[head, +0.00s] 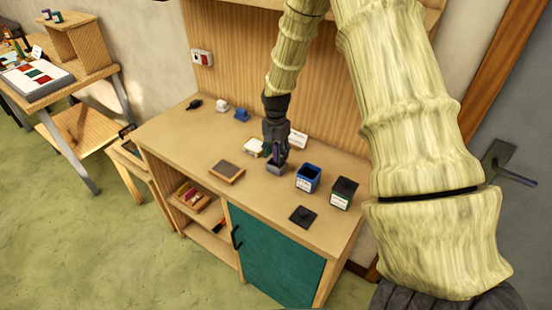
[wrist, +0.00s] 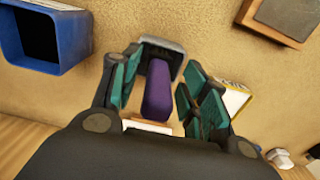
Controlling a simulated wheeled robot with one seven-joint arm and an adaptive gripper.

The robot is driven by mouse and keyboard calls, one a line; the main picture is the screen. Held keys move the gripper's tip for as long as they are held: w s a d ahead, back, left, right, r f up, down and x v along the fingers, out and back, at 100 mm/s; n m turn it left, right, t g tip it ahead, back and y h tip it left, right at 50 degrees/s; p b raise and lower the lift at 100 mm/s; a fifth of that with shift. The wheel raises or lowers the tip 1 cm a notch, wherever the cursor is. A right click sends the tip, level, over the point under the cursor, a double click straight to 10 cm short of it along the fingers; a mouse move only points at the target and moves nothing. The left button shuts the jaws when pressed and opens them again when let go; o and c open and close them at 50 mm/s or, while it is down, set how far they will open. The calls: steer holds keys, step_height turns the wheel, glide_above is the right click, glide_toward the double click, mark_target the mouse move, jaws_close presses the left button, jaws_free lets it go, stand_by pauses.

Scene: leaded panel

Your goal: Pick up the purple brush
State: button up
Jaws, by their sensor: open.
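The purple brush (wrist: 158,92) stands in a small grey holder (wrist: 165,55) on the wooden counter. In the head view a sliver of the purple brush (head: 276,153) shows between my fingers, above the grey holder (head: 276,169). My gripper (head: 276,150) points down over the holder. In the wrist view my gripper (wrist: 160,82) has its teal-padded fingers on either side of the brush, with a visible gap on both sides. The jaws are open. The brush's lower end is hidden in the holder.
A blue open container (head: 308,179) and a dark box (head: 343,193) stand right of the holder. A black lid (head: 303,216) lies in front. A brown-framed tray (head: 228,172) lies left. The counter's front left is clear.

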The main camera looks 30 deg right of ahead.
steer(key=shift+s, duration=0.3)
steer(key=shift+w, duration=0.15)
steer(key=c, duration=0.4)
jaws_close()
steer(key=shift+r+b, duration=1.95)
steer(key=shift+r, duration=3.1)
